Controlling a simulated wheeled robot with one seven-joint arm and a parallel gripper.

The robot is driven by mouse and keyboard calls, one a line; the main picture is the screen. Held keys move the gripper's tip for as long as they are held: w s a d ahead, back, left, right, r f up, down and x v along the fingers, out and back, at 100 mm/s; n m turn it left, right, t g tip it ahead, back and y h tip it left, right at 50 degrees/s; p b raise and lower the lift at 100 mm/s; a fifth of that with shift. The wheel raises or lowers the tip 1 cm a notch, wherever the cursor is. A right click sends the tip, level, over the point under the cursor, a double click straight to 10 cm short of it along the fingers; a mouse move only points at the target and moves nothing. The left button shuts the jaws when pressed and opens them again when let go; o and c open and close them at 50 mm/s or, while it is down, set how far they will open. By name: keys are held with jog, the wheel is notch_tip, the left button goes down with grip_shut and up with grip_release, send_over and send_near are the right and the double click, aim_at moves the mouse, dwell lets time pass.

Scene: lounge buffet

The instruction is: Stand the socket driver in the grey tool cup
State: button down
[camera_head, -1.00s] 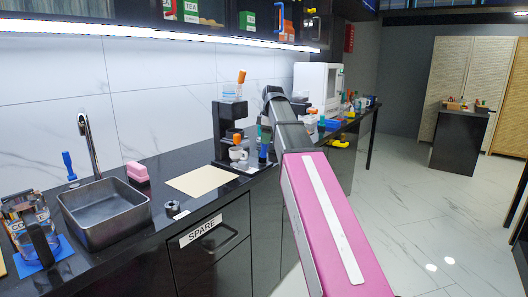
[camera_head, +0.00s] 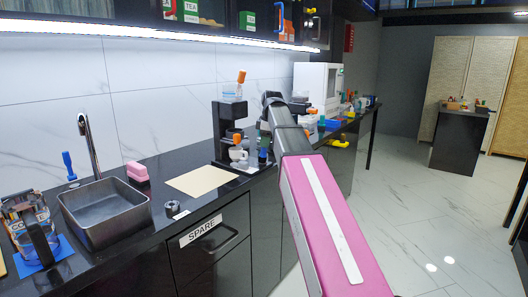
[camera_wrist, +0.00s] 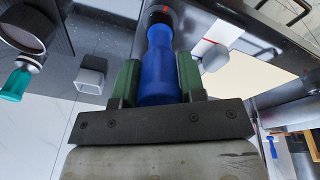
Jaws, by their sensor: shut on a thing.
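My gripper (camera_wrist: 158,82) is shut on the blue handle of the socket driver (camera_wrist: 159,65), with a green-padded finger on each side. The driver's far end has a dark collar with a red mark, at the wrist view's top edge. A small, square-mouthed grey vessel (camera_wrist: 91,80), which looks like the grey tool cup, is left of the driver in the wrist view and apart from it. In the head view the driver (camera_head: 263,156) shows small and dark blue beside the coffee machine; my arm partly hides this area, and I cannot pick out the cup there.
A black coffee machine (camera_head: 227,122) with a white mug (camera_head: 238,154) stands close to my gripper. A beige mat (camera_head: 200,180) lies on the counter, with the sink (camera_head: 105,210) further left. Several items crowd the counter behind my arm.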

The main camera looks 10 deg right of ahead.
jog(key=shift+r, duration=0.15)
jog(key=shift+r, duration=2.35)
